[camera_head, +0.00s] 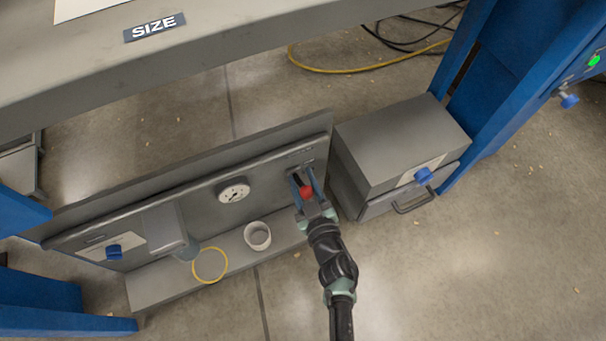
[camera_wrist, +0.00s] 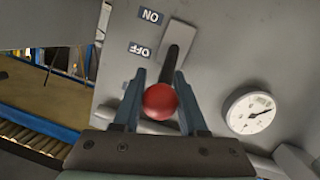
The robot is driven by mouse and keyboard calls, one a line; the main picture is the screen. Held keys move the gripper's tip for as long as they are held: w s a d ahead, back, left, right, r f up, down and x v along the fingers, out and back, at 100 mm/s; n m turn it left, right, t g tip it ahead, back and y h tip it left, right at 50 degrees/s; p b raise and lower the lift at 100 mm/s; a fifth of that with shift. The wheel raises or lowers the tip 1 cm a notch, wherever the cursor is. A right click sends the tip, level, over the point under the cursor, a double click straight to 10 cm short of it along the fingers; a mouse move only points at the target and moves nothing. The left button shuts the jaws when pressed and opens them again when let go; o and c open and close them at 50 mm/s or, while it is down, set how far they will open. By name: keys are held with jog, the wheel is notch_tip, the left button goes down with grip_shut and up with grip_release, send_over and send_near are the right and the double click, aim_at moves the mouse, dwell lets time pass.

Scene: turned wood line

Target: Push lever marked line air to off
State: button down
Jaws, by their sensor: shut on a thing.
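The lever is a dark rod with a red ball knob (camera_head: 306,192) on the right end of the grey panel; the knob also shows in the wrist view (camera_wrist: 160,102). My gripper (camera_head: 302,174) reaches the lever from the front. In the wrist view its two fingers (camera_wrist: 159,82) stand either side of the rod and knob, shut on the lever. Upside down beside the lever's plate are an ON label (camera_wrist: 151,15) and an OFF label (camera_wrist: 139,49). The rod's base is near the OFF label, but the knob leans toward the camera, so I cannot tell its exact setting. The line air marking is not readable.
A round gauge (camera_head: 233,190) is left of the lever. A grey drawer box (camera_head: 405,145) stands close on the right. A grey beam (camera_head: 200,45) crosses above. Floor in front is clear.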

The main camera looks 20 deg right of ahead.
jog(key=shift+c, duration=2.3)
grip_release()
jog(key=s+a+r+p, duration=0.1)
jog(key=s+p, duration=0.4)
jog(key=s, duration=0.7)
jog(key=shift+s+r, duration=0.35)
jog(key=shift+r, duration=0.3)
